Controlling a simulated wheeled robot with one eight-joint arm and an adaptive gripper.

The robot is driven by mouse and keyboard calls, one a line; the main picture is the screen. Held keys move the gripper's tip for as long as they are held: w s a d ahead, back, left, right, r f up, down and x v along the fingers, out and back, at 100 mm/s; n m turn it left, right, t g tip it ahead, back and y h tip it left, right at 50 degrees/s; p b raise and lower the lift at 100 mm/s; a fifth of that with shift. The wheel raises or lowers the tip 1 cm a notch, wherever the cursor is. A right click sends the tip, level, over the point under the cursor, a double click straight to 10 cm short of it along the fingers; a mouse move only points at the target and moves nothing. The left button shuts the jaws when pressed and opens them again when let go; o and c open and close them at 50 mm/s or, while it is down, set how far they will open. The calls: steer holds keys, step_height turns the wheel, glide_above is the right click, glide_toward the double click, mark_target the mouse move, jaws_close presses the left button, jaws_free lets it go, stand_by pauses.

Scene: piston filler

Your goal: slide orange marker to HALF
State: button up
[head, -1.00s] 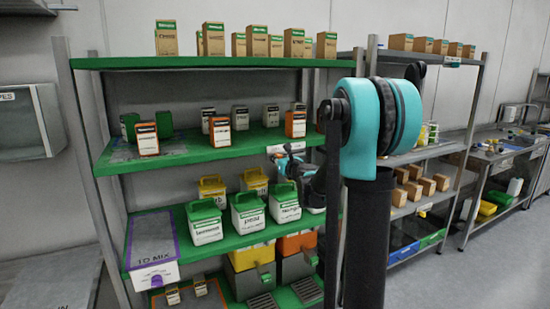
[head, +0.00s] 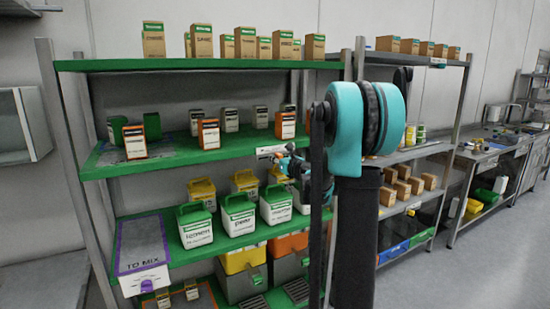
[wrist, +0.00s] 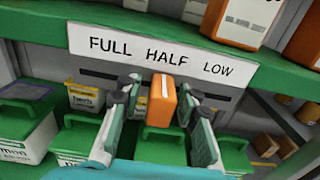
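The orange marker (wrist: 161,103) shows in the wrist view. It sits under the white label strip (wrist: 165,48) printed FULL, HALF, LOW, at about the word HALF, on a dark slot (wrist: 100,75) that runs to both sides. My gripper (wrist: 160,105) has its fingers apart, one on each side of the marker, with a visible gap to it on both sides. In the head view my gripper (head: 284,163) is small and partly hidden by my arm, near the front of the shelf strip (head: 269,150). The marker cannot be made out there.
Above the strip, orange and white boxes (wrist: 234,20) stand on the green shelf (head: 180,150). Below, green-lidded containers (wrist: 75,140) stand close under my fingers. A grey rack with boxes (head: 400,185) is to the right. Floor (head: 480,260) is clear at right.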

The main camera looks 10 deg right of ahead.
steer(key=shift+o, duration=0.2)
steer(key=v, duration=1.2)
steer(key=s+a+f+n+g, duration=0.8)
steer(key=s+a+f+n, duration=0.3)
steer(key=s+f+n, duration=0.55)
steer(key=s+d+f+n+g+h, duration=0.2)
steer(key=s+d+f+n, duration=0.1)
steer(key=s+f+n, duration=0.3)
steer(key=s+d+f+n+g+h, duration=0.3)
steer(key=s+d+f+n, duration=0.1)
steer(key=s+n, duration=0.6)
steer(key=shift+s+d+f+h, duration=0.2)
steer(key=shift+s+f+h, duration=0.1)
steer(key=shift+s+f, duration=0.55)
